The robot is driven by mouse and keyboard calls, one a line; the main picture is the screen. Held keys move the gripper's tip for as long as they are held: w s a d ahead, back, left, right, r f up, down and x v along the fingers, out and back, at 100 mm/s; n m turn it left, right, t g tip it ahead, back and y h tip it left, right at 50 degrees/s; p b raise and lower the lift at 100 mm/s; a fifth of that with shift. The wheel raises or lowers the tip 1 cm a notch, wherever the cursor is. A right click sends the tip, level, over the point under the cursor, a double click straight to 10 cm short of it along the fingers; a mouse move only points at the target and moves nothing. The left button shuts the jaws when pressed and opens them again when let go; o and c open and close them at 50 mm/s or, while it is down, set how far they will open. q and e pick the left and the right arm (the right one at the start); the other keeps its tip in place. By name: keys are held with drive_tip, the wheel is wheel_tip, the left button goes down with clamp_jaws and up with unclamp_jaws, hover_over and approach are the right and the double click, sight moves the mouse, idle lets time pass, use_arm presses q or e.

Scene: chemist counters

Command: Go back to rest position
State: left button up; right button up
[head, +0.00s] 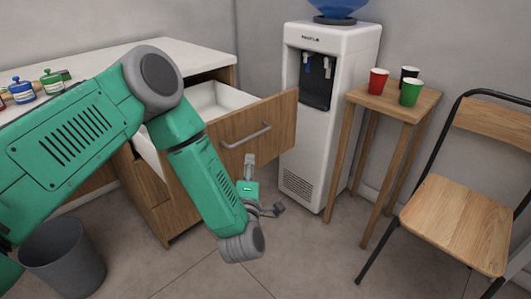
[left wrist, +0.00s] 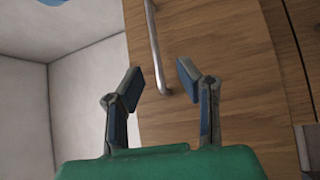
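My left arm is green and reaches in from the left in the head view. Its left gripper (head: 264,186) is in front of the open drawer (head: 262,122), low and near its front face. In the left wrist view the left gripper (left wrist: 160,76) has its two fingers spread apart with nothing between them. The drawer's metal handle (head: 246,136) is apart from the fingers in the head view; it also shows just beyond the fingertips in the left wrist view (left wrist: 155,45). My right gripper is not in view.
A white water dispenser (head: 312,150) stands behind the drawer. A wooden stool (head: 425,100) carries red, black and green cups. A folding chair (head: 460,220) is at the right. A grey bin (head: 65,262) stands at lower left. The white counter (head: 120,58) holds small jars.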

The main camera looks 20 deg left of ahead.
use_arm(q)
drive_tip(key=s+d+f+m+g+h+p, duration=0.45)
drive_tip(key=s+f+m+g+h, duration=0.3)
drive_tip(key=s+f+m, duration=0.4)
drive_tip(key=s+a+m+g, duration=0.2)
drive_tip(key=s+m+g, duration=0.1)
drive_tip(key=s, duration=0.5)
drive_tip(key=s+a+f+m+g+p, duration=0.1)
drive_tip(key=s+m+g, duration=0.2)
drive_tip(key=s, duration=0.5)
drive_tip(key=s+a+f+m+g+p, duration=0.1)
drive_tip(key=s+m+g, duration=0.3)
drive_tip(key=s, duration=0.4)
drive_tip(key=shift+a, duration=0.8)
drive_tip(key=shift+w+f, duration=0.15)
